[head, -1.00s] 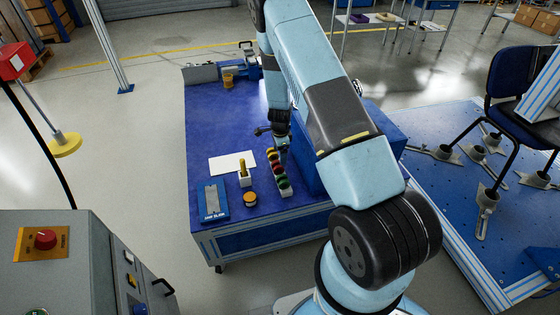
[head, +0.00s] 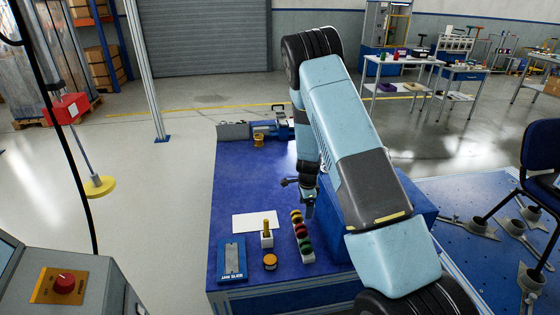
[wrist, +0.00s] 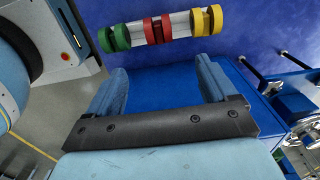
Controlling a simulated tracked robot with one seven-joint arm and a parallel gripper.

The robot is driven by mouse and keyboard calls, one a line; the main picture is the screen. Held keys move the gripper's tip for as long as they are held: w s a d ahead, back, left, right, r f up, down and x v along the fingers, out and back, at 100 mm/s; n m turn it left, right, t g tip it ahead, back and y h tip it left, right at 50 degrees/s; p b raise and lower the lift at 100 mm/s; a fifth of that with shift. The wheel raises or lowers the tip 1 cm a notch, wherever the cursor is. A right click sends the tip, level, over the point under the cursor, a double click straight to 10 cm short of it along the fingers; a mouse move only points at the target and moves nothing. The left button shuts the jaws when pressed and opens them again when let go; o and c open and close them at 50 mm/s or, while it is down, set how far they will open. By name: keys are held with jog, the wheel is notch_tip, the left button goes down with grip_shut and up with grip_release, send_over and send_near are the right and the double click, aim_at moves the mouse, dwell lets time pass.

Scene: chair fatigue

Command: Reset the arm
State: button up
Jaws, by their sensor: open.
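My arm reaches over the blue table (head: 235,185) and bends down at its far end. My gripper (head: 309,210) hangs above the table beside a row of coloured rings in the head view. In the wrist view my gripper (wrist: 160,80) shows two blue-grey fingers spread wide with nothing between them. The row of rings (wrist: 160,27), green, red and yellow on a pale holder, lies past the fingertips. The same row (head: 301,235) shows in the head view, close to the gripper and apart from it.
A white sheet (head: 255,223), a small holder with a yellow-topped piece (head: 267,238), an orange-lidded jar (head: 270,262) and a blue tray (head: 232,260) lie left of the rings. A vise (head: 270,130) stands at the table's back. A chair (head: 540,160) stands right. A control box (head: 65,285) stands left.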

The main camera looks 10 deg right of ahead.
jog(key=s+a+r+n+t+y, duration=0.1)
jog(key=s+r+n, duration=0.2)
jog(key=r, duration=0.8)
jog(key=s+r+n+t, duration=0.1)
jog(key=s+r+n, duration=0.15)
jog(key=r, duration=0.85)
jog(key=s+a+r+n+t+y, duration=0.1)
jog(key=s+r+n, duration=0.25)
jog(key=r, duration=0.85)
jog(key=s+r+n+t+h, duration=0.1)
jog(key=s+r+n, duration=0.3)
jog(key=s, duration=1)
jog(key=s+d+r+n+t+h, duration=0.1)
jog(key=s+r+n, duration=0.4)
jog(key=s+r, duration=0.6)
jog(key=s, duration=0.3)
jog(key=shift+d+t, duration=0.3)
jog(key=shift+r, duration=0.1)
jog(key=shift+c, duration=0.4)
